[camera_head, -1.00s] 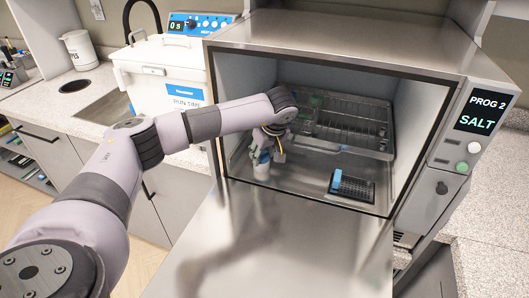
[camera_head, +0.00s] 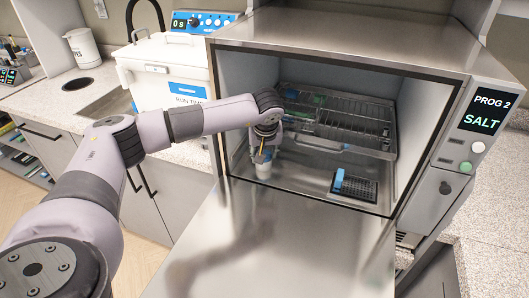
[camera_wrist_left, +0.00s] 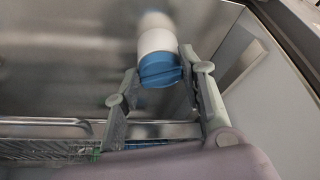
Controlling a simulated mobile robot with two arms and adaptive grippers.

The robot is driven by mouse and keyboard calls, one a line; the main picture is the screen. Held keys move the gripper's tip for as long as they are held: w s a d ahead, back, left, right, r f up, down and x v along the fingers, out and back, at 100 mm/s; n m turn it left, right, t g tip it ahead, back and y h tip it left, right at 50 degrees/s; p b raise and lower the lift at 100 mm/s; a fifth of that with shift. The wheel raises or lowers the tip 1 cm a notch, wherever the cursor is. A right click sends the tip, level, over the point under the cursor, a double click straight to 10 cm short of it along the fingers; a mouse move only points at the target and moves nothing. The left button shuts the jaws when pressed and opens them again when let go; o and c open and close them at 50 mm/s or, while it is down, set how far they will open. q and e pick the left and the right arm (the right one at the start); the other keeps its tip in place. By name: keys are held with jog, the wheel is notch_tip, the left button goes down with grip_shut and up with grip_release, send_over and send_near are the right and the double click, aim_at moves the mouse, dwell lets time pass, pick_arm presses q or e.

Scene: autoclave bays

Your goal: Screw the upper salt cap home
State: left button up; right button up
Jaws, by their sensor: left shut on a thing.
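A blue cap (camera_wrist_left: 160,70) sits at the end of a white cylinder (camera_wrist_left: 157,35) in the left wrist view. My left gripper (camera_wrist_left: 158,68) has its two fingers on either side of the blue cap and is shut on it. In the head view, my left gripper (camera_head: 264,156) is inside the open chamber, near its left wall, pointing down. The white cylinder (camera_head: 264,171) shows below its fingers, and the cap is mostly hidden by the fingers there. Whether the cap is fully seated cannot be told. My right gripper is not in view.
The steel chamber (camera_head: 300,181) has its door (camera_head: 290,240) folded down in front. A wire rack (camera_head: 345,125) is at the back. A black tray (camera_head: 362,190) with a blue piece (camera_head: 339,179) lies to the right. A display (camera_head: 488,111) reads "PROG 2 SALT".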

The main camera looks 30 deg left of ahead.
pick_arm(q)
jog(key=m+h, duration=0.1)
jog(key=m, duration=0.2)
jog(key=shift+s+a+t, duration=0.1)
jog(key=shift+t, duration=0.2)
jog(key=shift+a+m+h, duration=0.2)
jog(key=shift+m+h, duration=0.2)
jog(key=shift+m, duration=0.6)
jog(key=shift+m+h, duration=0.3)
jog(key=shift+m, duration=0.5)
jog(key=shift+a+m+h+b, duration=0.15)
jog(key=shift+m+h, duration=0.2)
jog(key=shift+m, duration=0.5)
jog(key=shift+a+m+h+b, duration=0.15)
jog(key=shift+m+h, duration=0.2)
jog(key=shift+m, duration=0.5)
jog(key=o, duration=1.1)
jog(key=shift+d, duration=0.1)
